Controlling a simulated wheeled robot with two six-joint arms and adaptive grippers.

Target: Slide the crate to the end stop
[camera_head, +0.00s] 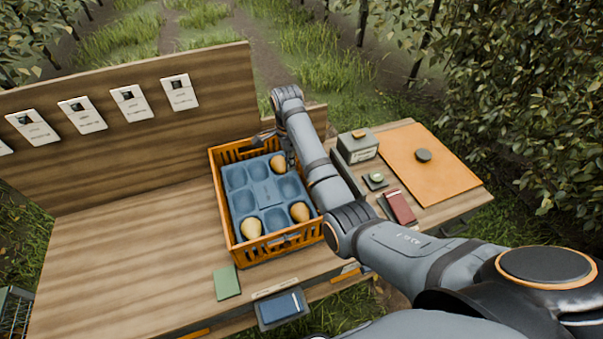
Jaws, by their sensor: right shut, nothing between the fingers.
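An orange slatted crate (284,243) stands upright on the wooden bench. In it lies a blue moulded tray (268,192) with three yellow-brown pears, one at the far right (278,164), one at the near right (300,211) and one at the near left (251,228); the other visible hollows are empty. My right arm reaches over the crate's right side. My right gripper (275,144) is shut and empty at the crate's far end; I cannot tell whether it touches the crate. A dark upright strip (347,172), possibly the end stop, stands right of the crate, partly hidden by my arm.
The bench (130,240) is clear left of the crate. A tall back panel (130,140) with white cards runs behind. A green card (227,283) lies in front. At right are a grey box (357,146), a red notebook (400,207) and an orange mat (430,175).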

